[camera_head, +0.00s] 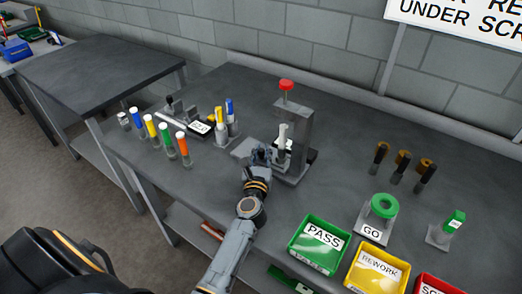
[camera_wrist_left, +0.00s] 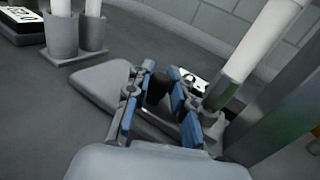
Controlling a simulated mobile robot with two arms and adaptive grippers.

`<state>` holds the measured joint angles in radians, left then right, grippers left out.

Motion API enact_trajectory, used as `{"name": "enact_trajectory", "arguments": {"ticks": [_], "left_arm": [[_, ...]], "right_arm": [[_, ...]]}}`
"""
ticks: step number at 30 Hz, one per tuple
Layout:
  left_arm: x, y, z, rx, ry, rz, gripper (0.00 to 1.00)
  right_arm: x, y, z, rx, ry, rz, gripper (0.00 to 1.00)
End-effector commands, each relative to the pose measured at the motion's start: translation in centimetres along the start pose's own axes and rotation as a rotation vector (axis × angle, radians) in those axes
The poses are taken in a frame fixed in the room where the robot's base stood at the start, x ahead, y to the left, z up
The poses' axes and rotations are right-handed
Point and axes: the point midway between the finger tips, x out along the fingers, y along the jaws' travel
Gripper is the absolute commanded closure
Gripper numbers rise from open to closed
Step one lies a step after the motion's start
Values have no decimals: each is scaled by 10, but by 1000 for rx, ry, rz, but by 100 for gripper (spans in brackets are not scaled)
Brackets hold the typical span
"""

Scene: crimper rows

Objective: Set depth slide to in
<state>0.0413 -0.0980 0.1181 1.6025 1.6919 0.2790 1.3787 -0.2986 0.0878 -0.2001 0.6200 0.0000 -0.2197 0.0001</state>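The crimper (camera_head: 303,135) stands on the bench with a red knob (camera_head: 286,86) on top and a white upright cylinder (camera_head: 282,135) in it. A grey flat plate (camera_head: 242,147) lies at its left foot and also shows in the left wrist view (camera_wrist_left: 103,82). My left gripper (camera_head: 261,154) is low beside the crimper. In the left wrist view, its blue-padded fingers (camera_wrist_left: 158,98) stand apart on either side of a small black knob (camera_wrist_left: 157,88), apparently the depth slide's. Firm contact cannot be made out. My right gripper is not in view.
Colour-capped tubes (camera_head: 165,140) and a holder with pens (camera_head: 228,128) stand to the left. Green PASS (camera_head: 310,258) and yellow REWORK (camera_head: 367,282) bins, a GO gauge (camera_head: 377,215) and dark brown-topped pieces (camera_head: 402,165) are to the right. The crimper's column is close to the left gripper.

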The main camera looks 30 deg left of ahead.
Motion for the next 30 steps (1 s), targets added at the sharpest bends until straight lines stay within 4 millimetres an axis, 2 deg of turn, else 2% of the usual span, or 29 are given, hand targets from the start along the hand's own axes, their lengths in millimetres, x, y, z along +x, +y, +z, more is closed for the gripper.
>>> {"name": "enact_trajectory", "arguments": {"ticks": [1, 3, 9, 13, 17, 24, 30], "left_arm": [[-2, -3, -4, -2, 7, -7, 67], [-2, -3, -3, -2, 6, -6, 58], [0, -2, -1, 0, 1, -4, 58], [-4, -1, -1, 0, 1, -3, 58], [-20, -2, -2, 0, 3, -4, 58], [-61, -2, -2, 0, 3, -4, 58], [-77, -3, -1, -1, 2, -5, 58]], "right_arm": [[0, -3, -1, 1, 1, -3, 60], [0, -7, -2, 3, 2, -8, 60], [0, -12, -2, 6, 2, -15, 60], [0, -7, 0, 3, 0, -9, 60], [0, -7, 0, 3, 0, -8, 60], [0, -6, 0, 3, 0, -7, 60], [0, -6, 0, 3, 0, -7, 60]]}}
